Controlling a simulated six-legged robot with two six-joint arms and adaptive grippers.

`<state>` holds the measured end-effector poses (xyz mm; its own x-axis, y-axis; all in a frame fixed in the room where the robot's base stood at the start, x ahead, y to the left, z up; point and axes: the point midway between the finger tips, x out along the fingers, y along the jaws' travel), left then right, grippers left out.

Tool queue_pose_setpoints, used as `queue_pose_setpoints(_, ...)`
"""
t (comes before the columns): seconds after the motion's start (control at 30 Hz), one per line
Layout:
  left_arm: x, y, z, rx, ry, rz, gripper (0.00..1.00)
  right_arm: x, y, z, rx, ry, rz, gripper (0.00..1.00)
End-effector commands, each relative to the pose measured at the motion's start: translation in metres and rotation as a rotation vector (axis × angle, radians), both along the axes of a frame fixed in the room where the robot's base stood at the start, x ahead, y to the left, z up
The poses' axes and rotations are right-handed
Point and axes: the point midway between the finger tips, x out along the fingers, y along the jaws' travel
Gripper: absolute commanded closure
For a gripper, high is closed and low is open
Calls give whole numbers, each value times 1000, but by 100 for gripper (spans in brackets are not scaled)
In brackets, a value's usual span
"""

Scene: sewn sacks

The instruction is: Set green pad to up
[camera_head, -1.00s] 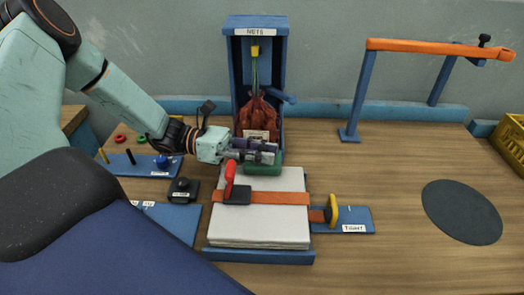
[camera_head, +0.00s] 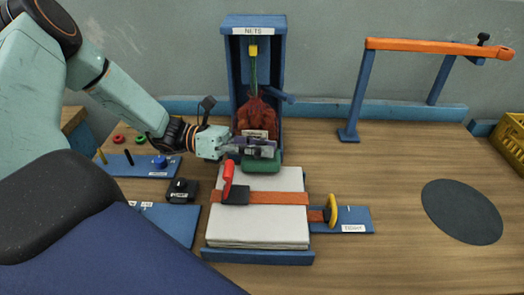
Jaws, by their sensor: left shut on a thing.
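The green pad (camera_head: 261,161) is in the head view, at the foot of the blue NETS stand (camera_head: 282,60), just behind the stack of white sacks (camera_head: 258,225). My left gripper (camera_head: 247,149) comes in from the left and is shut on the green pad, at its upper side; the fingers hide part of it. A reddish net bag (camera_head: 256,112) hangs in the stand behind the gripper, below a yellow clip (camera_head: 253,50). My right gripper is not in view.
A red-handled clamp (camera_head: 229,180) and an orange strap (camera_head: 275,198) lie over the sacks, close in front of my gripper. A small black block (camera_head: 183,190) stands to the left. An orange-topped frame (camera_head: 430,46) stands at the right. The table between is clear.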

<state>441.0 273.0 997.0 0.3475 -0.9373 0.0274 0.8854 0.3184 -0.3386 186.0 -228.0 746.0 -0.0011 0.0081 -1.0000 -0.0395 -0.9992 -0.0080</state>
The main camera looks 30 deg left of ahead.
Motion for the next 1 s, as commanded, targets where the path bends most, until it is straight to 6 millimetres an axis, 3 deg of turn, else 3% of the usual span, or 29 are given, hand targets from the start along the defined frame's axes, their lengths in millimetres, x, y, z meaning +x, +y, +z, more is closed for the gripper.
queue_pose_setpoints(1.0,44,28,5,-476,762,4,100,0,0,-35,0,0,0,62)
